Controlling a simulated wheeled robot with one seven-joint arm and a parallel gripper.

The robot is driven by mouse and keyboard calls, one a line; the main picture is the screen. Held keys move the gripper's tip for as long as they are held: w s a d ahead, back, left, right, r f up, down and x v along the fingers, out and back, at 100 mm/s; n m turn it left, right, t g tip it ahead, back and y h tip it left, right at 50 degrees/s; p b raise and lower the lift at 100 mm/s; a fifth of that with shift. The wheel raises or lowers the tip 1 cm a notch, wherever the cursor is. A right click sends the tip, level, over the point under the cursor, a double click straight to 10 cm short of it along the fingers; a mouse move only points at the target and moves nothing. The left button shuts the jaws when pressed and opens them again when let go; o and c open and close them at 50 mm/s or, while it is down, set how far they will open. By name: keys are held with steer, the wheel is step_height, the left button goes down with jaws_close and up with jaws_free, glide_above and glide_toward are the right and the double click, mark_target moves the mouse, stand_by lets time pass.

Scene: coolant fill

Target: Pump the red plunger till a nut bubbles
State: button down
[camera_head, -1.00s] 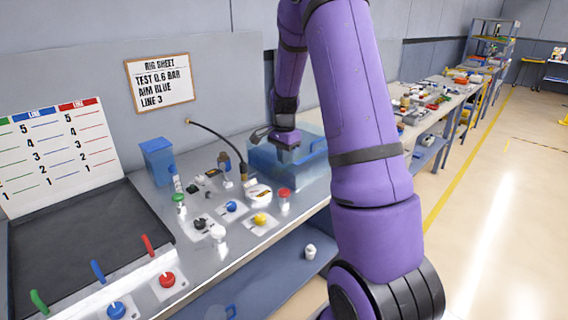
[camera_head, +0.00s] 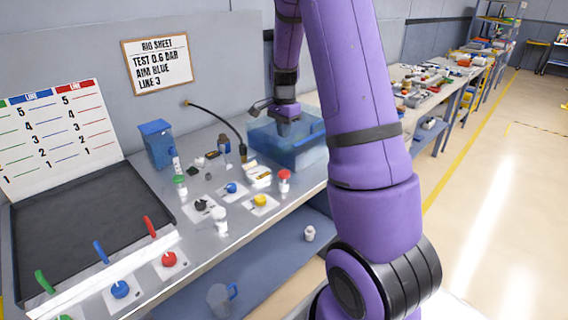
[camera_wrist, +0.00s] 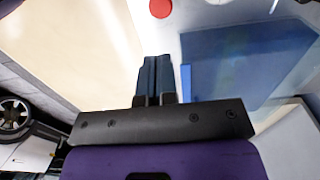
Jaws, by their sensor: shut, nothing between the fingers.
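A round red knob (camera_head: 169,259) sits on a pale plate at the bench's front left, beside a red lever (camera_head: 150,226). A red-capped white bottle (camera_head: 284,182) stands before the blue water tank (camera_head: 300,152). I cannot tell for sure which red top is the plunger. My gripper (camera_head: 284,120) is over the tank, partly hidden by its own wrist. In the wrist view its fingers (camera_wrist: 155,74) are together and empty, with the tank (camera_wrist: 235,65) to their right. A round red top (camera_wrist: 160,8) shows at the upper edge. No nut or bubbles can be made out.
A blue knob (camera_head: 120,288) and levers stand left of the red knob. Bottles and small parts crowd the bench middle. A thin black hose (camera_head: 222,122) arches there. A blue bin (camera_head: 157,143) stands behind. The sheet (camera_head: 157,62) reads test 0.6 bar, aim blue, line 3.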

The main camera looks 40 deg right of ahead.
mark_target(284, 172)
stand_by(0.3)
step_height(284, 172, down, 14)
steer(key=shift+r, duration=0.1)
stand_by(0.6)
steer(key=shift+f, duration=1.45)
steer(key=shift+s, duration=0.1)
steer(key=shift+r, duration=0.4)
step_height(284, 172, up, 14)
steer(key=shift+f, duration=0.25)
